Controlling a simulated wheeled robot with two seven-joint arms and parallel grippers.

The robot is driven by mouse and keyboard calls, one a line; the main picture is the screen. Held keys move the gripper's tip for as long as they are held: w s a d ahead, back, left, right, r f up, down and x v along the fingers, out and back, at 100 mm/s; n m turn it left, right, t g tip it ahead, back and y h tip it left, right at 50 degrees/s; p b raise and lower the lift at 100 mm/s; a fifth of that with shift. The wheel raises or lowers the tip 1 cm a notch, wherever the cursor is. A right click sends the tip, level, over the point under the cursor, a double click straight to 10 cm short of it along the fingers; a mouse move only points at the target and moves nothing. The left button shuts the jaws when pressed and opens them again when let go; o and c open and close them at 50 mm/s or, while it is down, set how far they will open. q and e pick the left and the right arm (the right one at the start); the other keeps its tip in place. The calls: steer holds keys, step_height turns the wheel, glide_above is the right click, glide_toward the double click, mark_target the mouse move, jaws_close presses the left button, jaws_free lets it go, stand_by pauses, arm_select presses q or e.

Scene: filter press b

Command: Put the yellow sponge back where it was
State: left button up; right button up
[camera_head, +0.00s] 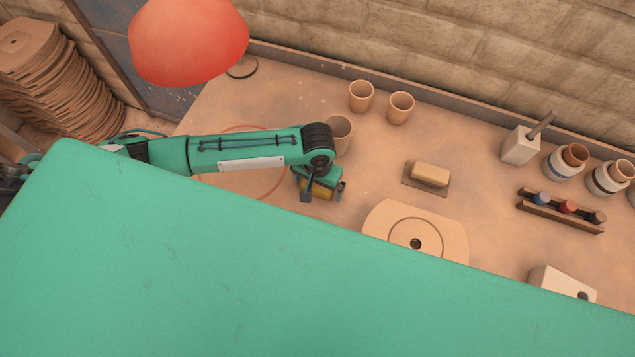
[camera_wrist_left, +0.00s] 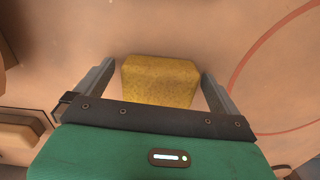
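The yellow sponge (camera_head: 318,194) is at the left-middle of the worktop in the head view, mostly covered by my left gripper (camera_head: 322,196). In the left wrist view the yellow sponge (camera_wrist_left: 160,80) lies between the two fingers of my left gripper (camera_wrist_left: 158,72). The fingers are apart, with a gap at the sponge's left side and a narrower one at its right. I cannot tell the sponge's exact height over the worktop. A thin red ring (camera_head: 281,180) is marked on the worktop; the sponge is outside it. My right gripper is not in view.
A cup (camera_head: 341,134) stands close behind my left gripper. Two more cups (camera_head: 378,100) are farther back. A tan block on a dark plate (camera_head: 428,190) and a round-holed board (camera_head: 445,232) lie to the right. A red lamp (camera_head: 187,40) hangs at upper left.

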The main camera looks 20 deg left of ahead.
arm_select(q)
step_height(320, 180, up, 12)
steer(key=b, duration=0.1)
steer(key=shift+w+r, duration=0.15)
stand_by(0.4)
stand_by(0.5)
